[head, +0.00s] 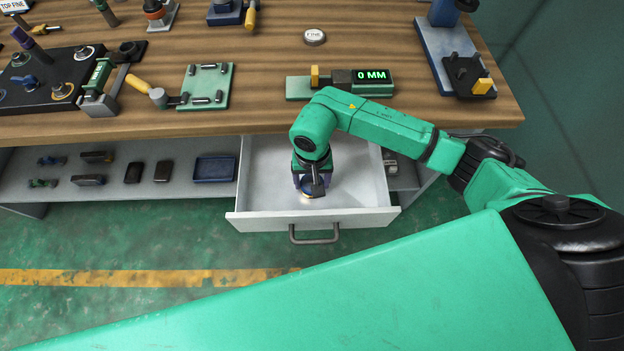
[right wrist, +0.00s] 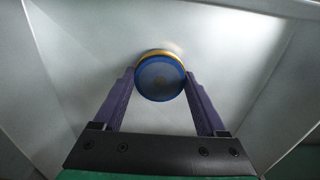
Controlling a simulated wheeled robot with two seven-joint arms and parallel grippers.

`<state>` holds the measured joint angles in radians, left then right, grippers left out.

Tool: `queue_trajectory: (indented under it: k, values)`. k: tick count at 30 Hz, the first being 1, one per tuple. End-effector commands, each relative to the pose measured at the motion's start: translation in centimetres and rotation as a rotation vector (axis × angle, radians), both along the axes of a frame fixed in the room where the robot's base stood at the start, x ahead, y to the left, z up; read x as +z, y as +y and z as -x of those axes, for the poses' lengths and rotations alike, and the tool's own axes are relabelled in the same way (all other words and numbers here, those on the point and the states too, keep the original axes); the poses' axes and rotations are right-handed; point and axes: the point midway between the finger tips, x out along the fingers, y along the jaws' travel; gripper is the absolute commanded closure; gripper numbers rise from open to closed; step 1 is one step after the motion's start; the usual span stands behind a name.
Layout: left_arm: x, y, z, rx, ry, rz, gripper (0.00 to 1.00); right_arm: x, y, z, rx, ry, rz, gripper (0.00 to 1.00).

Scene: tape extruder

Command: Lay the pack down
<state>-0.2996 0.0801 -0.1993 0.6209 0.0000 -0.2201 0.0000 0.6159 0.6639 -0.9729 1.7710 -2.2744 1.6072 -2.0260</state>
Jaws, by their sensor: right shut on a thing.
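My right gripper (head: 311,188) reaches down into the open drawer (head: 260,180) under the workbench. In the right wrist view the gripper (right wrist: 160,88) is shut on a round pack (right wrist: 160,80) with a dark grey face, a blue rim and a gold edge, one finger on each side. The pale drawer floor lies behind the pack, and I cannot tell whether the two touch. In the head view the wrist hides most of the pack. My left gripper is not in view.
The drawer's walls and front with a dark handle (head: 314,238) surround the gripper. Its floor looks otherwise bare. The benchtop (head: 270,60) above holds a gauge reading 0 MM (head: 372,76) and fixtures. A lower shelf with small parts and a blue tray (head: 214,169) is at left.

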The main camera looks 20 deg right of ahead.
Motion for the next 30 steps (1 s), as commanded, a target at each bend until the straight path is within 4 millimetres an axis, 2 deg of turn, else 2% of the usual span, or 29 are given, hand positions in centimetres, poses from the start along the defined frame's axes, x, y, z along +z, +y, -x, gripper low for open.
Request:
queue_trajectory:
  k: [7,8,9,16,20,23,30]
  values:
    - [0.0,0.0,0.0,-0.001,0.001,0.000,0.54,0.1,0.0,0.0,0.000,-0.001,-0.001,1.00]
    - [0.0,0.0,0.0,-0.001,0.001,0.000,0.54,0.1,0.0,0.0,0.000,-0.001,-0.001,0.15]
    - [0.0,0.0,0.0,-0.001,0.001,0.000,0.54,0.1,0.0,0.0,0.000,-0.001,-0.001,0.00]
    - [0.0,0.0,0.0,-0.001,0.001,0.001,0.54,0.1,0.0,0.0,0.000,-0.001,0.000,0.00]
    - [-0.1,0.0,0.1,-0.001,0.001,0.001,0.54,0.9,0.0,-0.2,0.000,-0.004,-0.001,0.00]
    - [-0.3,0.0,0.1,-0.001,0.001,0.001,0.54,2.6,0.0,-0.2,0.001,-0.008,-0.001,0.00]
    - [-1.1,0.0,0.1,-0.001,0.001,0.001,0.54,9.5,0.0,-0.2,0.002,-0.009,-0.001,0.00]
